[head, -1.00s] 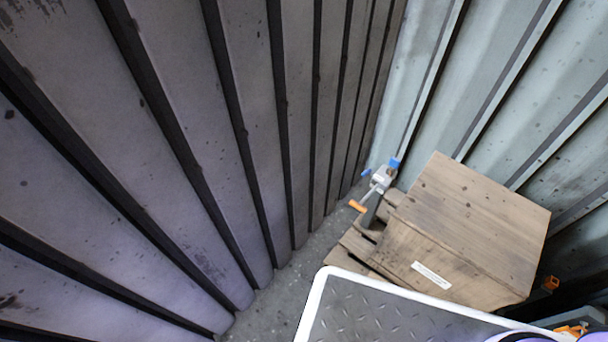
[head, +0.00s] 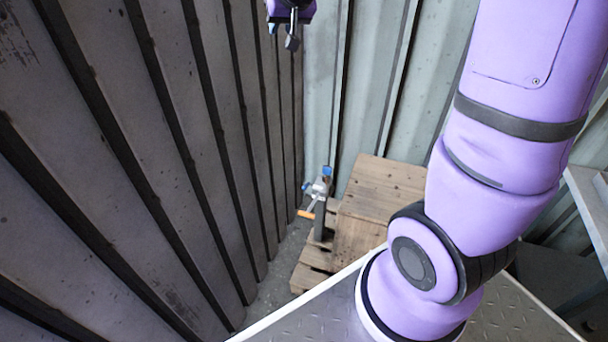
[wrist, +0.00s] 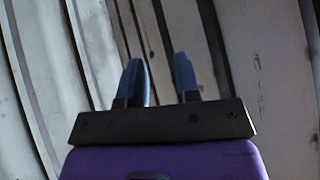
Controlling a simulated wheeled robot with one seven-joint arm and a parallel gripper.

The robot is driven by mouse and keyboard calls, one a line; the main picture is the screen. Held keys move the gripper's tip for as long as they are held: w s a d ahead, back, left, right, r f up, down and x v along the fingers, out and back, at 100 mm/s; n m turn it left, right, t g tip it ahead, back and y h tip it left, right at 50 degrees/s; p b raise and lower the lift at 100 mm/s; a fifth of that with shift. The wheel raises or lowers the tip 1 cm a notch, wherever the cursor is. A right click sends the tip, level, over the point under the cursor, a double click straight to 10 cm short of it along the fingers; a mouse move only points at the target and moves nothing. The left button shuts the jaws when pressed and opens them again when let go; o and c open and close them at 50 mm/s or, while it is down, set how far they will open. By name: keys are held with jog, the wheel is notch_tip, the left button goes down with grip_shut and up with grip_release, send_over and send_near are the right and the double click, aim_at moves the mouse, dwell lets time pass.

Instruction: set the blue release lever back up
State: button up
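A small grey device (head: 319,188) with an orange handle (head: 306,214) stands on a dark post near the corner, in the middle of the head view. It has a blue part on top (head: 327,171) and another blue part at its left side (head: 306,186). Which one is the release lever, and its exact tilt, is too small to tell. My gripper (head: 283,36) is at the top of the head view, well above the device and apart from it. In the wrist view, its two blue fingers (wrist: 160,75) are spread with nothing between them; the device is not seen there.
A wooden box (head: 385,187) on a pallet (head: 308,278) stands right beside the post. Ribbed metal walls close in on the left (head: 130,180) and behind (head: 385,60). A narrow strip of floor (head: 275,280) lies left of the pallet.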

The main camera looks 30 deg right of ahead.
jog(key=w+d+f+m+t+h, duration=0.1)
jog(key=w+d+f, duration=0.2)
jog(key=w+f, duration=0.35)
jog(key=w+d+f+m+h, duration=0.1)
jog(key=w+d+f, duration=0.3)
jog(key=w+f, duration=0.25)
jog(key=w+d+f+m+h, duration=0.15)
jog(key=w+f, duration=0.25)
jog(key=f, duration=0.4)
jog(key=w+d+f+h, duration=0.1)
jog(key=w+d+f, duration=0.2)
jog(key=f, duration=0.5)
jog(key=m+g+h, duration=0.1)
jog(key=m+h, duration=0.3)
jog(key=h, duration=0.2)
send_near(305, 185)
jog(key=w+d, duration=0.2)
jog(key=shift+d+f+g, duration=0.2)
jog(key=shift+f+g, duration=0.1)
jog(key=shift+f, duration=0.1)
jog(key=shift+d+f, duration=0.2)
jog(key=shift+d, duration=0.1)
jog(key=shift+x, duration=3.3)
jog(key=shift+w+a, duration=0.1)
jog(key=shift+w, duration=0.05)
